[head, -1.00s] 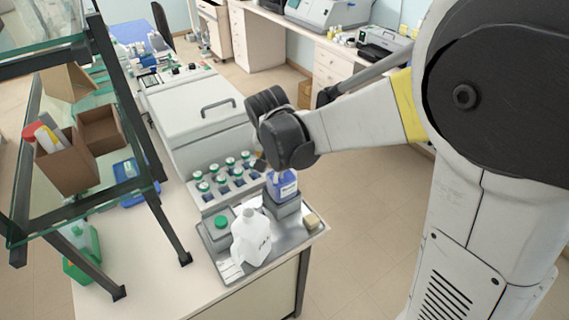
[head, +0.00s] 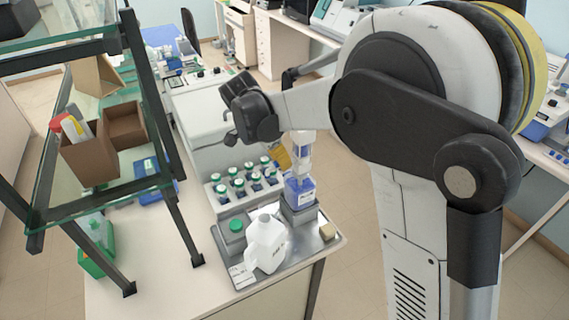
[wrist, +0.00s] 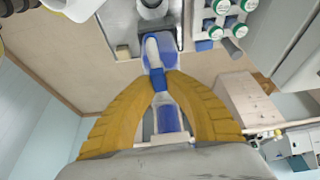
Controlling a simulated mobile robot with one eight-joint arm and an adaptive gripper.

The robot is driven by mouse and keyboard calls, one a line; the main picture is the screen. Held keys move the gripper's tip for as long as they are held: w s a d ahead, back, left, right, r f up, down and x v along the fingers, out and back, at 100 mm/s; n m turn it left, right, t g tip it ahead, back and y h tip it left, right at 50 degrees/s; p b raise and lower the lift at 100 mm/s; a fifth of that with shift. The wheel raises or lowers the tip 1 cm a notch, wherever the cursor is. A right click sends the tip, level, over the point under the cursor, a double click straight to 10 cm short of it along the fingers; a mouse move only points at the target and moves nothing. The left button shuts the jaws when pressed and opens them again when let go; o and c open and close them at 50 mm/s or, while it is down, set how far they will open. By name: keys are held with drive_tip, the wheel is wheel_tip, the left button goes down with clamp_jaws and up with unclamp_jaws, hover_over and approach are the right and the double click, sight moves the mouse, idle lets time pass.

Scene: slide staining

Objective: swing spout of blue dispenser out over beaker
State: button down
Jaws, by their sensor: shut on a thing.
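The blue dispenser (head: 299,191) stands upright on a grey block on the metal tray, with a pale upper part rising toward my gripper. In the wrist view, the two yellow fingers of my gripper (wrist: 160,80) close around a blue piece at the dispenser's top, which looks like its spout (wrist: 152,50); a white part of it extends away from the fingertips. In the head view, one yellow finger shows at the upper left of the dispenser. I cannot clearly make out a beaker in either view.
A white jug (head: 265,247), a green-capped jar (head: 236,226) and a sponge (head: 327,232) share the metal tray (head: 240,277). A rack of green-capped bottles (head: 245,180) stands behind. Glass shelving (head: 97,194) is at the left.

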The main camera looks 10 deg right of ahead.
drive_tip(key=shift+w+m, duration=0.15)
drive_tip(key=shift+m, duration=0.15)
idle(0.4)
drive_tip(key=c, duration=1.4)
unclamp_jaws()
drive_tip(key=shift+w, duration=0.1)
drive_tip(key=v, duration=1.2)
drive_tip(key=shift+w+a, duration=0.1)
